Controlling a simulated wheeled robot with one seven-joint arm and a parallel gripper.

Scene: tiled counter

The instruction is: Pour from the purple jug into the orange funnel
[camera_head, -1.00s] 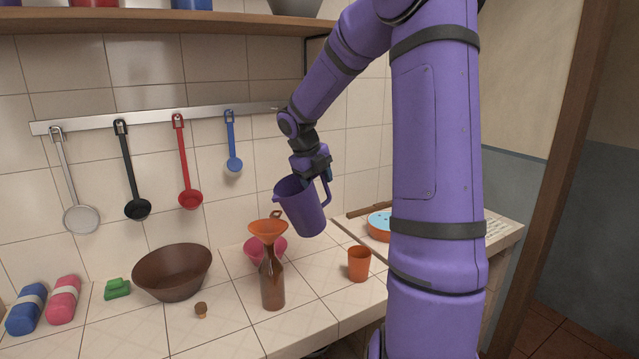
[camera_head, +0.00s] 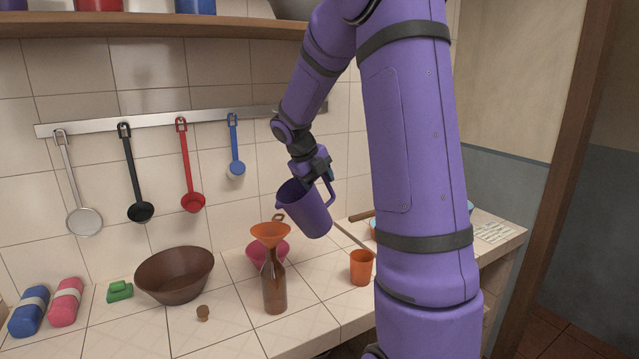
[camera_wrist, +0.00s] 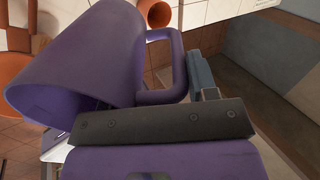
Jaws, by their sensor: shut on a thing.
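My gripper (camera_head: 314,172) is shut on the handle of the purple jug (camera_head: 305,209). It holds the jug in the air above the counter, tilted with its mouth toward the upper left. The jug also fills the left of the wrist view (camera_wrist: 85,65), with its handle at the gripper; its contents are not visible. The orange funnel (camera_head: 270,234) sits in the neck of a brown bottle (camera_head: 274,287) standing upright on the counter. The jug is just right of and above the funnel, apart from it in the head view.
A pink bowl (camera_head: 266,253) stands behind the bottle, and an orange cup (camera_head: 361,267) to its right. A brown bowl (camera_head: 175,275), a cork (camera_head: 203,313) and a green object (camera_head: 119,291) lie to the left. Utensils hang from a wall rail (camera_head: 100,126).

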